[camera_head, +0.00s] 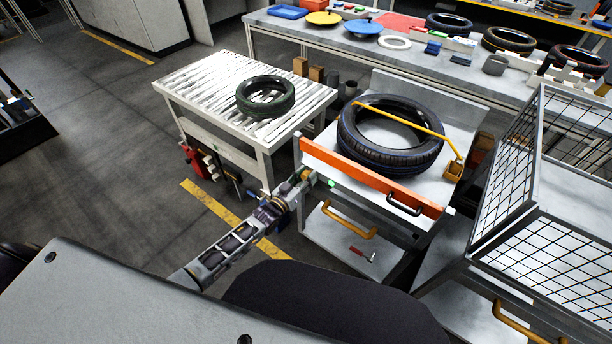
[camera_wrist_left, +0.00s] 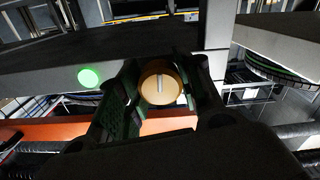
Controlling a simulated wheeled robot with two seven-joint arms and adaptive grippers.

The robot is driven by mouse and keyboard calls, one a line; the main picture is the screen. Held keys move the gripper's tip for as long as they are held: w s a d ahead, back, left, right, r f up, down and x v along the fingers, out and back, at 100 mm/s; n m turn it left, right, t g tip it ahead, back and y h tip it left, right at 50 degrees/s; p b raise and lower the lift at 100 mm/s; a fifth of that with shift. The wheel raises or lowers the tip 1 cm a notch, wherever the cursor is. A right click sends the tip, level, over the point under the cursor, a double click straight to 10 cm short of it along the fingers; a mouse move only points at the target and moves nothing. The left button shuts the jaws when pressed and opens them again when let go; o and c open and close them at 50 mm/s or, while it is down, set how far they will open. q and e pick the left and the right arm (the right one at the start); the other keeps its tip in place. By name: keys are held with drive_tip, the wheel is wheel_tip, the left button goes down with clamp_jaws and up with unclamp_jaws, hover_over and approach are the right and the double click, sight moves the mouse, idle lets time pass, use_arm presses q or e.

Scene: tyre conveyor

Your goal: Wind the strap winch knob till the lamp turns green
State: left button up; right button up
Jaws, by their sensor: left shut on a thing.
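The strap winch knob (camera_wrist_left: 160,84) is a round tan knob with a pale line across its face, upright in the left wrist view. My left gripper (camera_wrist_left: 152,92) has its fingers on both sides of it and is shut on it. In the head view, my left gripper (camera_head: 305,176) is at the left end of the orange bar. The lamp (camera_wrist_left: 90,77) glows green left of the knob, and it also shows in the head view (camera_head: 332,183). A yellow strap (camera_head: 408,119) crosses the large tyre (camera_head: 350,139) on the cart. My right gripper is not in view.
A slatted table (camera_head: 205,85) with a green-tinged tyre (camera_head: 244,97) stands at the left. The orange bar (camera_head: 370,179) edges the cart. A wire cage (camera_head: 510,180) is close on the right. A long bench (camera_head: 300,32) with tyres and parts runs behind.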

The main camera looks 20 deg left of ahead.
use_arm(q)
drive_tip(key=shift+m, duration=0.4)
drive_tip(key=o, duration=1)
drive_tip(key=shift+o, duration=0.2)
drive_tip(key=v, duration=1.2)
idle(0.6)
